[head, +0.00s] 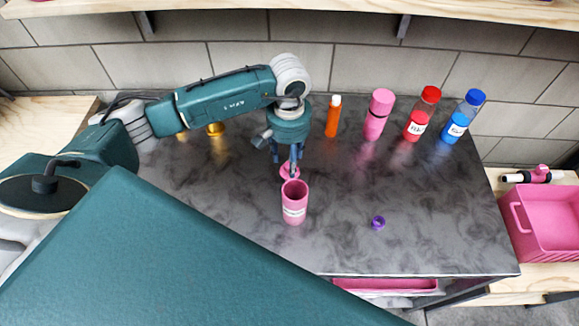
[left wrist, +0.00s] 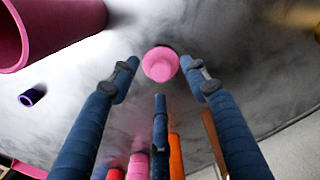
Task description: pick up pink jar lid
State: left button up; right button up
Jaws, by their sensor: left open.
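The pink jar lid (head: 286,172) lies on the dark table just behind the open pink jar (head: 294,205). In the left wrist view the lid (left wrist: 161,64) shows round and pink, between and just beyond the fingertips. My left gripper (head: 292,163) points down right over the lid, partly hiding it. In the left wrist view its fingers (left wrist: 160,82) are spread with nothing held; I cannot tell if they touch the lid. The pink jar (left wrist: 50,30) fills the upper left there. My right gripper is not in view.
An orange bottle (head: 333,117), a closed pink jar (head: 378,115), a red bottle (head: 421,114) and a blue bottle (head: 462,117) stand along the back. A purple cap (head: 378,222) lies at front right. A pink bin (head: 548,222) stands right. The table's right-middle is clear.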

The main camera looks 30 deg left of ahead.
aim_at(284, 172)
pick_arm(q)
jog(key=shift+f, duration=1.4)
jog(key=c, duration=1)
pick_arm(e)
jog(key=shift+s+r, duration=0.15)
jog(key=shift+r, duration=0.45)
pick_arm(q)
jog(key=shift+r, duration=0.15)
